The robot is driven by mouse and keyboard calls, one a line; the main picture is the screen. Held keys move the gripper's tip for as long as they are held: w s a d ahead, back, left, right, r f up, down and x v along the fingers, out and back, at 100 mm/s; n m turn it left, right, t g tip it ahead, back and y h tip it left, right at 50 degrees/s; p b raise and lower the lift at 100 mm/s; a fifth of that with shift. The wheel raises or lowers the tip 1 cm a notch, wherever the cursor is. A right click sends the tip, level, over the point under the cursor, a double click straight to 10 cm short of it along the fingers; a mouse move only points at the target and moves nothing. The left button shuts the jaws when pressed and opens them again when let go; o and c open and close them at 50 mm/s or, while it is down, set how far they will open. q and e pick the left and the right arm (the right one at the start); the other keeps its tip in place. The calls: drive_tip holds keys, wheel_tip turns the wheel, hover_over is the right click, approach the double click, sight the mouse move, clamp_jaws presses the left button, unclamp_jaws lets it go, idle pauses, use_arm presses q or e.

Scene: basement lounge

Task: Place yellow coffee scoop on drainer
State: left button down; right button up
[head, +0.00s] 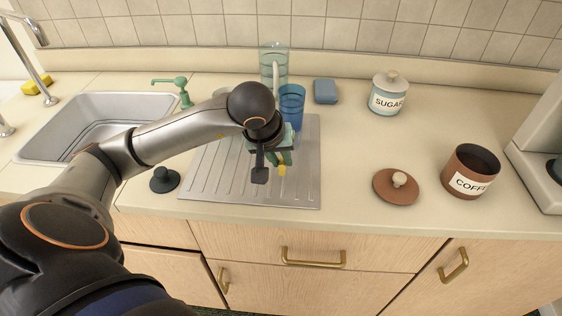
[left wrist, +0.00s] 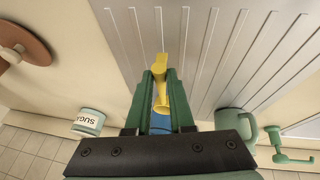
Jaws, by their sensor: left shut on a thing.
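The yellow coffee scoop (head: 282,170) is between the fingers of my left gripper (head: 281,158). In the left wrist view the scoop (left wrist: 160,68) shows between two green fingers (left wrist: 160,88), which are shut on it. The ribbed metal drainer (head: 215,182) lies on the counter right of the sink, and it also fills the upper middle of the left wrist view (left wrist: 205,50). The gripper and scoop are over the drainer's right part. I cannot tell whether the scoop touches it. My right gripper is not in view.
A blue cup (head: 292,97) and a clear jug (head: 273,58) stand behind the gripper. A black stopper (head: 164,180) lies left. The drainer's front left is clear.

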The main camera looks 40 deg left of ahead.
use_arm(q)
drive_tip(key=shift+f, duration=0.7)
drive_tip(key=shift+f, duration=0.1)
drive_tip(key=c, duration=0.8)
unclamp_jaws()
drive_tip(key=shift+r, duration=0.25)
drive_tip(key=p+v, duration=0.1)
drive_tip(key=v, duration=1)
drive_tip(key=shift+s+d+r, duration=0.1)
drive_tip(key=shift+s+r, duration=0.15)
drive_tip(key=shift+r, duration=0.1)
